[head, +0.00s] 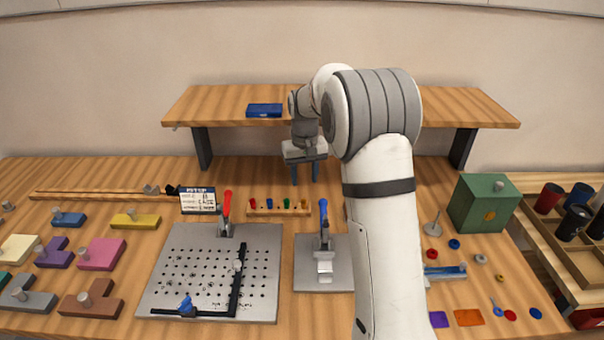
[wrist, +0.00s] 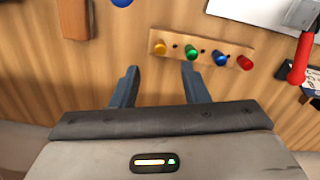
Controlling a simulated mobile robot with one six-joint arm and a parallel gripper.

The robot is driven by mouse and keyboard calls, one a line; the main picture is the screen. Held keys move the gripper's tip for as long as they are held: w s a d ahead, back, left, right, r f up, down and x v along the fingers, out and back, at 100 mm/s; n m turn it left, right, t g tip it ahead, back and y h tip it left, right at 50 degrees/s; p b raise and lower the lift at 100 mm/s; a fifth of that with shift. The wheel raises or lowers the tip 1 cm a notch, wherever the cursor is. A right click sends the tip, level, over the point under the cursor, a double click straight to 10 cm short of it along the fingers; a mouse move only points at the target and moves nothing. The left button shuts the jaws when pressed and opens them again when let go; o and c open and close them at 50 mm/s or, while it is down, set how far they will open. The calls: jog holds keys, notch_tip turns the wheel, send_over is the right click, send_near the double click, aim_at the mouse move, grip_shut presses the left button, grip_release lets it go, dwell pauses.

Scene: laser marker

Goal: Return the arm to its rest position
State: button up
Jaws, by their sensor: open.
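My gripper (head: 305,173) is open and empty in the head view, pointing down above the back of the wooden bench, just in front of the raised shelf. My white and grey arm reaches up and forward through the right middle of the head view. In the wrist view, the two blue-grey fingers of my gripper (wrist: 160,85) stand apart with only bare wood between them. A small wooden rack (wrist: 203,53) with yellow, green, blue and red pegs lies just beyond the fingertips. My arm hides part of the bench to the right of the clamp plate.
A perforated plate (head: 180,262) with a red-handled clamp (head: 227,208) and a smaller plate (head: 305,280) with a blue-handled clamp (head: 323,218) stand in front. The shelf (head: 220,108) carries a blue box (head: 265,110). A green box (head: 482,203) stands right; several coloured blocks lie left.

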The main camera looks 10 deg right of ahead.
jog(key=s+r+t, duration=0.1)
jog(key=s+r, duration=0.4)
jog(key=s, duration=0.7)
jog(key=s+r+t, duration=0.1)
jog(key=s+r, duration=0.3)
jog(key=s, duration=0.7)
jog(key=s+f, duration=0.2)
jog(key=s, duration=0.8)
jog(key=shift+s+d+m+t, duration=0.15)
jog(key=shift+s+m+t, duration=0.15)
jog(key=shift+m+t, duration=0.1)
jog(key=shift+c, duration=0.5)
